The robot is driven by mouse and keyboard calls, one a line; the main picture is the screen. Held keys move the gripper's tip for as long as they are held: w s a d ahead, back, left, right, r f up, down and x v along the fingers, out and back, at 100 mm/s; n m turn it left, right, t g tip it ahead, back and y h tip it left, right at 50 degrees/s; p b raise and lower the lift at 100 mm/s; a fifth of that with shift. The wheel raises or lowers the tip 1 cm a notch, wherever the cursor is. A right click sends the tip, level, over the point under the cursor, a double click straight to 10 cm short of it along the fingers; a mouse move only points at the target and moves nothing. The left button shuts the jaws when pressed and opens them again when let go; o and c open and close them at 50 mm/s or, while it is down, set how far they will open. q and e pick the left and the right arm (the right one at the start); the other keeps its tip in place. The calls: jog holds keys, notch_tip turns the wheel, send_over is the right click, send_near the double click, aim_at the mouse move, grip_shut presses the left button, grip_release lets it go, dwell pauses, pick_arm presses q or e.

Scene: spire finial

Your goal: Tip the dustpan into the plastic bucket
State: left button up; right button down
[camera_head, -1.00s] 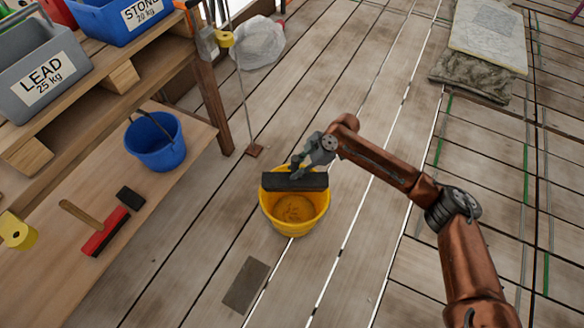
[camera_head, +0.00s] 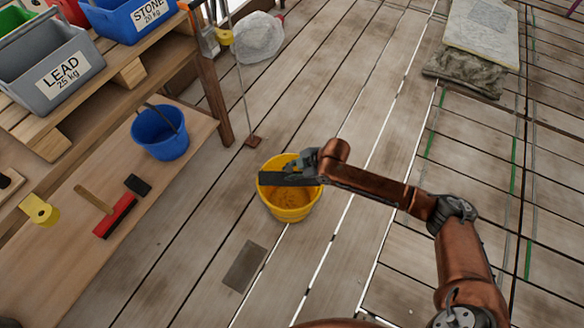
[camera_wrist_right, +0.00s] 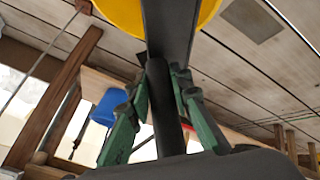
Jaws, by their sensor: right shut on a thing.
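The yellow plastic bucket (camera_head: 290,212) stands upright on the plank floor, and part of its orange-brown inside shows. The dark dustpan (camera_head: 284,180) lies across the bucket's mouth as seen from the head, hiding part of the opening; I cannot tell whether it touches the rim. My right gripper (camera_head: 310,166) is at the bucket's far right side. In the right wrist view its green fingers (camera_wrist_right: 163,82) are shut on the dustpan's black handle (camera_wrist_right: 164,120), with the pan (camera_wrist_right: 168,30) beyond and the yellow bucket (camera_wrist_right: 125,12) behind it. My left gripper is not in view.
A wooden bench at left holds a blue bucket (camera_head: 160,140), a red brush (camera_head: 116,215) and a yellow roll (camera_head: 40,210). A long-handled tool stands on a brown foot (camera_head: 253,141) behind the bucket. A dark flat plate (camera_head: 245,266) lies in front.

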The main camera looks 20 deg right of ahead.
jog(key=s, duration=0.1)
jog(key=s+a+f+t, duration=0.1)
jog(key=shift+s+a+n, duration=0.15)
jog(key=shift+s+n, duration=0.15)
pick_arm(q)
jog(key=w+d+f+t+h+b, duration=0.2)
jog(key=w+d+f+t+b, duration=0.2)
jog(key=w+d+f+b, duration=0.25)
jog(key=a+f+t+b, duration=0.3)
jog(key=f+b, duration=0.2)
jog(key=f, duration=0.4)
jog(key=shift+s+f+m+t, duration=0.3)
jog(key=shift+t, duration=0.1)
pick_arm(e)
jog(key=s+a+f+n+t+h, duration=0.2)
jog(key=s+a+f+n+t, duration=0.1)
jog(key=s+f+t, duration=0.4)
jog(key=shift+s+a+f+t, duration=0.4)
jog(key=shift+s+f, duration=0.2)
jog(key=shift+f, duration=0.15)
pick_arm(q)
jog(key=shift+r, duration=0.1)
pick_arm(e)
jog(key=shift+r, duration=0.1)
